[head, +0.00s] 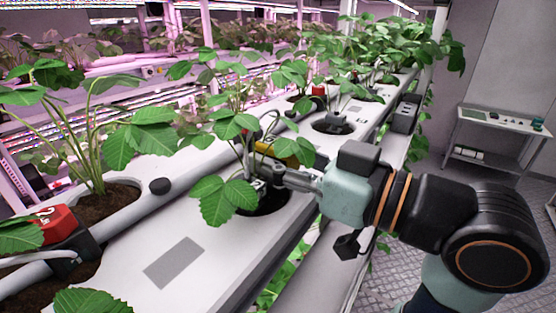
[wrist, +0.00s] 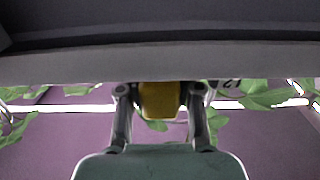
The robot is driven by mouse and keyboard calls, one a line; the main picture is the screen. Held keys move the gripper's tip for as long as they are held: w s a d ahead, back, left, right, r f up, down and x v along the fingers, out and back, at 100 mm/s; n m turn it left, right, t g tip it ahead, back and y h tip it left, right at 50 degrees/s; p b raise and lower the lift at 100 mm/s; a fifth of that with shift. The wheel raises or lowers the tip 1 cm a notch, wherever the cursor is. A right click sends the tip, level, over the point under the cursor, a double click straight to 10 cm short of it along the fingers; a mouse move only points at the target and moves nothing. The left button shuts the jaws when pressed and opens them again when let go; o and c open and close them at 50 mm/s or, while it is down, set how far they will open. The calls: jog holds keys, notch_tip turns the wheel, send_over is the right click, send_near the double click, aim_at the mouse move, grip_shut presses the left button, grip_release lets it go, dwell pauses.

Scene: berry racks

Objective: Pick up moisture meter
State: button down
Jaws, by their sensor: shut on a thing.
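The moisture meter, a yellow block with dark parts, shows in the head view (head: 287,148) just above a plant hole in the white rack, partly hidden by leaves. My gripper (head: 272,172) reaches in from the right at that hole, with its fingertips partly covered by leaves. In the wrist view the yellow meter (wrist: 159,101) sits between the two fingers of my gripper (wrist: 160,95), which are shut on it. The meter's lower part is hidden in the head view, so I cannot tell whether it still touches the soil.
Strawberry plants (head: 222,195) grow in holes along the white rack (head: 215,232), with leaves close around my gripper. A grey pipe (head: 128,208) runs along the rack. A red device (head: 55,222) stands at the near left. A side table (head: 500,121) is at the far right, with open floor before it.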

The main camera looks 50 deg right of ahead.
notch_tip(320, 180, up, 7)
jog(key=shift+r+b, duration=0.15)
jog(key=shift+b, duration=0.15)
jog(key=s+d+b, duration=0.1)
jog(key=s+b, duration=0.2)
jog(key=s, duration=1.5)
jog(key=shift+d, duration=0.35)
